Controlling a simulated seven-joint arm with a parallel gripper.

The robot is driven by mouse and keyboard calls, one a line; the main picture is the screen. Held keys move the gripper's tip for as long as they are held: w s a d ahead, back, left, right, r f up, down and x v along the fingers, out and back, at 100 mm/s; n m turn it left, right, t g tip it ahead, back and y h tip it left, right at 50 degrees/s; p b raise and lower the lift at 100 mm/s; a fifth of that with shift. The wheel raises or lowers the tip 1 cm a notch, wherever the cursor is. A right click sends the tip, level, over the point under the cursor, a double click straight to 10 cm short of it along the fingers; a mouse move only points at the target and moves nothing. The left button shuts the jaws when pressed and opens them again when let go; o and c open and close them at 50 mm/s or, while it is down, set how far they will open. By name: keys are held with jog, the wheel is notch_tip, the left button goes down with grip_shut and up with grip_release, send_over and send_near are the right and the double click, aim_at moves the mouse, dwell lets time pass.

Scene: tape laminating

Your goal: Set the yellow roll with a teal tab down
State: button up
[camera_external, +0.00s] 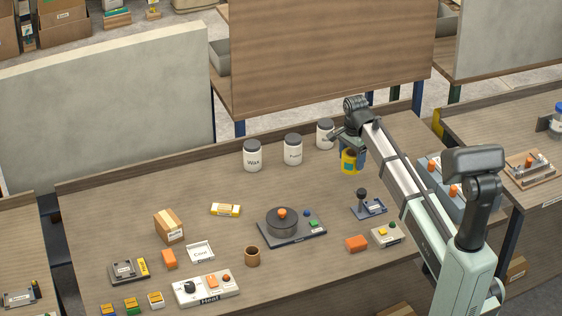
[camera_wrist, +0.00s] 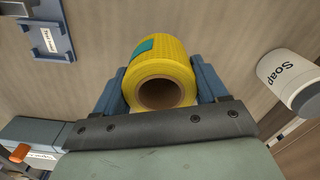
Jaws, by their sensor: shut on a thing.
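The yellow roll with a teal tab (camera_external: 349,161) is in my gripper (camera_external: 352,152) at the back right of the table. In the wrist view the roll (camera_wrist: 163,62) sits between the two blue fingers of my gripper (camera_wrist: 160,76), one on each side. Its teal tab (camera_wrist: 144,46) shows at the upper left of the roll, and its brown hollow core faces the camera. My gripper is shut on the roll. I cannot tell whether the roll touches the table or hangs just above it.
A white Soap jar (camera_wrist: 287,80) stands close by, right of the roll in the wrist view. Jars labelled Wax (camera_external: 252,156) and another (camera_external: 293,150) stand along the back. A blue-grey stand (camera_external: 369,207) lies in front of the roll. The table between is bare.

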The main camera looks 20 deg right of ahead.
aim_at(351, 166)
jog(key=shift+f, duration=1.9)
jog(key=shift+f, duration=0.1)
jog(key=o, duration=1.1)
notch_tip(351, 166, up, 12)
jog(key=shift+r, duration=0.15)
